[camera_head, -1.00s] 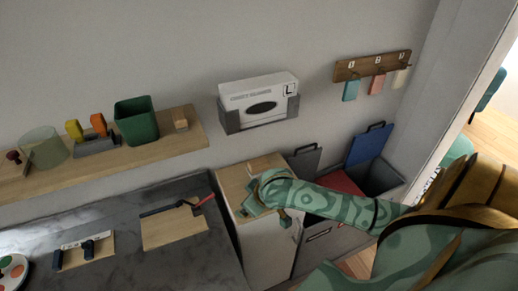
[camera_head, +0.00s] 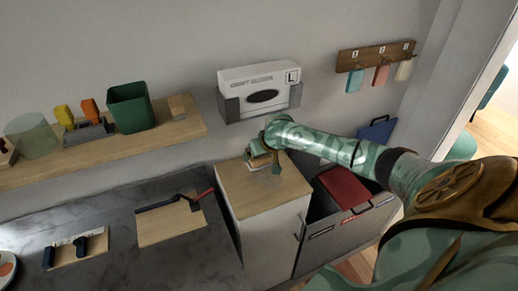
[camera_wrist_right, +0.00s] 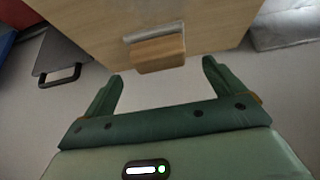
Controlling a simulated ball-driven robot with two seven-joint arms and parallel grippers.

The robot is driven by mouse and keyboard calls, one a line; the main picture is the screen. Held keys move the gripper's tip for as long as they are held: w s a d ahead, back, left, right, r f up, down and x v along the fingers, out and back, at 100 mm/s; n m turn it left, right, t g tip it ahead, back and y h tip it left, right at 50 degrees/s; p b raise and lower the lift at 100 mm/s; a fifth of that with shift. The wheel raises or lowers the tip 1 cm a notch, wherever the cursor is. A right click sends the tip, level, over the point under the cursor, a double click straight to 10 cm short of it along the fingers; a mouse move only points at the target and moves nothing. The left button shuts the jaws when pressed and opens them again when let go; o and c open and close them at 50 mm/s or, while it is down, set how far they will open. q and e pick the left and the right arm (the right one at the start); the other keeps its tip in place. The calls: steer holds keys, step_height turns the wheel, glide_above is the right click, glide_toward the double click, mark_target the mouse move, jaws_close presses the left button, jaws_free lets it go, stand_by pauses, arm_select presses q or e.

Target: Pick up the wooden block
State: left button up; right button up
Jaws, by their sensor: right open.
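A small wooden block (camera_wrist_right: 158,52) shows in the right wrist view at the edge of a pale wooden cabinet top (camera_wrist_right: 205,20), with a light grey strip along one side. My right gripper (camera_wrist_right: 161,72) is open, its two green fingers spread to either side of the block and apart from it. In the head view my right gripper (camera_head: 264,165) is over the back part of the cabinet top (camera_head: 275,196) and largely hides that spot. Another small wooden block (camera_head: 177,106) sits on the wall shelf. My left gripper is not in view.
The wall shelf (camera_head: 120,150) holds a green bin (camera_head: 128,108) and other items. A glove box (camera_head: 260,90) hangs on the wall behind my right gripper. Bins with a red lid (camera_head: 344,187) stand right of the cabinet. A dark counter (camera_head: 120,208) lies left.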

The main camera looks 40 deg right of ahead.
steer(key=b+x, duration=0.2)
steer(key=x, duration=0.2)
steer(key=shift+f, duration=0.2)
steer(key=shift+w+d+f+b, duration=0.1)
steer(key=shift+w+f+b, duration=0.2)
steer(key=shift+w+b, duration=0.1)
steer(key=shift+r, duration=0.1)
steer(key=shift+s, duration=0.1)
steer(key=c, duration=1.1)
steer(key=shift+o, duration=0.2)
steer(key=shift+r, duration=0.1)
